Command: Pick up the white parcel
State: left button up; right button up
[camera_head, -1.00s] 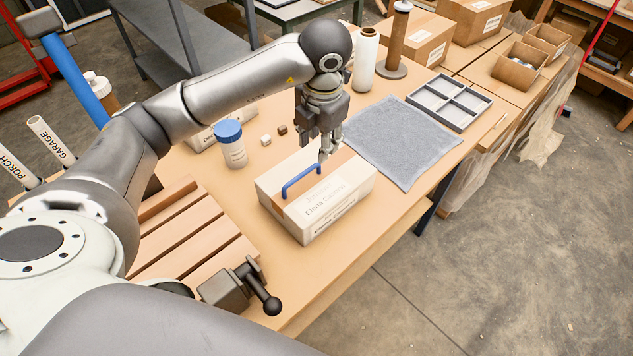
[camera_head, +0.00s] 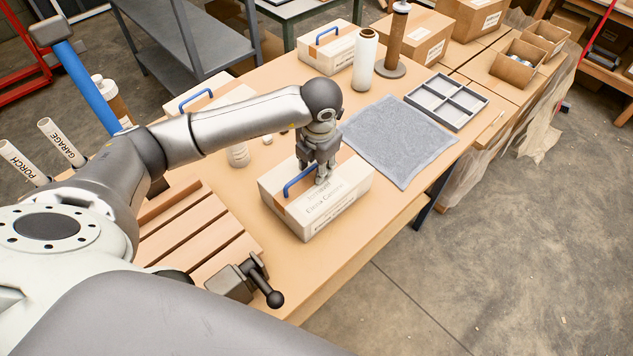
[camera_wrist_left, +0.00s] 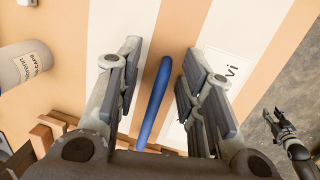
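The white parcel (camera_head: 325,212), with a brown tape band, a printed label and a blue handle (camera_head: 299,179), sits on the workbench. My left gripper (camera_head: 322,180) points down just above its top, close to the handle. In the left wrist view the gripper (camera_wrist_left: 157,100) is open, and the blue handle (camera_wrist_left: 153,105) runs between its fingers with a gap on both sides. The parcel's top (camera_wrist_left: 225,30) fills the middle of that view. A dark gripper, seemingly my right one (camera_wrist_left: 284,122), shows small over the floor; its fingers are unclear.
Two similar blue-handled parcels stand behind: one at the back (camera_head: 343,50), one partly behind my arm (camera_head: 178,103). A bottle (camera_head: 238,155), wooden slats (camera_head: 190,235) and a vise (camera_head: 240,279) are to the left. A grey mat (camera_head: 398,138) and tray (camera_head: 447,100) lie right.

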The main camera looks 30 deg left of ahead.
pick_arm(q)
grip_shut()
jog(key=shift+r, duration=0.15)
dwell(0.4)
